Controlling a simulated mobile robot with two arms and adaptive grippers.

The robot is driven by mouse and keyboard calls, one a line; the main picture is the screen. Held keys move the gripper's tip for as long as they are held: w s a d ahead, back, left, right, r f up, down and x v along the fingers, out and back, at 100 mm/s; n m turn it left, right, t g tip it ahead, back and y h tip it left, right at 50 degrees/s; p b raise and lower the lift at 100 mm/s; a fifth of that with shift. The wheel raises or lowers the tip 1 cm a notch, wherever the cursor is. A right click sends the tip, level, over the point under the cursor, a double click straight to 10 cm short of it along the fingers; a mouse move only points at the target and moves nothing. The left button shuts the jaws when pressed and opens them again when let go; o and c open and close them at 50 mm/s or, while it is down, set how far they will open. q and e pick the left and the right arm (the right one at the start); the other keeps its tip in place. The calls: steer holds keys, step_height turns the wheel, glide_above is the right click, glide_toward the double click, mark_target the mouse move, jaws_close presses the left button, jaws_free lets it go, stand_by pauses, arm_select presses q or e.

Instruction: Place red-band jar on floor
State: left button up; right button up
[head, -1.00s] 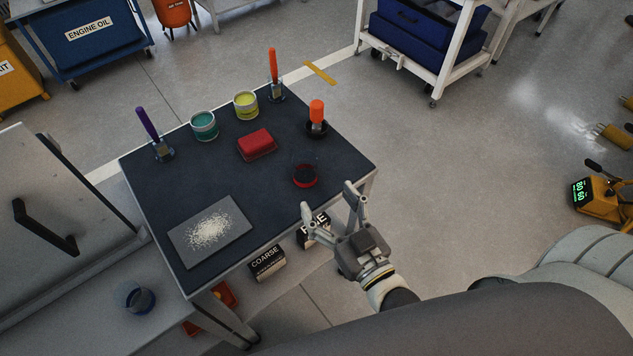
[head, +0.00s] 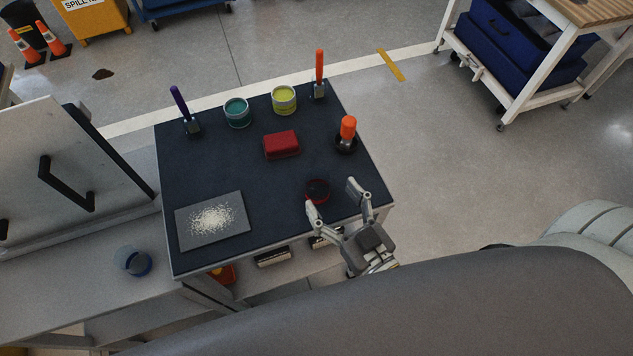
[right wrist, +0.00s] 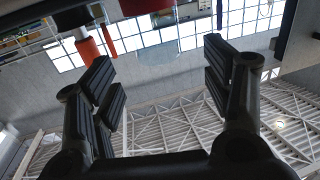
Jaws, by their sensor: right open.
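The red-band jar (head: 317,191), dark and see-through with a red band, stands on the dark top of the table (head: 235,168) near its front right corner. My right gripper (head: 332,197) is open, its fingers pointing at the jar from the front right. The left fingertip is close to the jar's near side; the other is to its right. I cannot tell whether they touch. In the right wrist view the open fingers (right wrist: 162,85) have nothing clearly gripped between them; a faint clear shape shows beyond them. My left gripper is not in view.
A blue-banded jar (head: 133,261) stands left on a lower surface. Open floor (head: 460,180) lies right.

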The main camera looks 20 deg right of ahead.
mark_target(325, 188)
steer(key=shift+w, duration=0.55)
steer(key=p+x, duration=0.1)
steer(key=x, duration=0.2)
steer(key=shift+w+a, duration=0.15)
steer(key=shift+w, duration=0.2)
steer(key=shift+w+a, duration=0.15)
steer(key=shift+w, duration=0.45)
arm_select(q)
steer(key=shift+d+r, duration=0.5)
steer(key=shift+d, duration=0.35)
arm_select(e)
steer(key=c, duration=1.2)
steer(key=shift+c, duration=0.2)
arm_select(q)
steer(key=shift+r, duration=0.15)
arm_select(e)
steer(key=shift+r, duration=0.1)
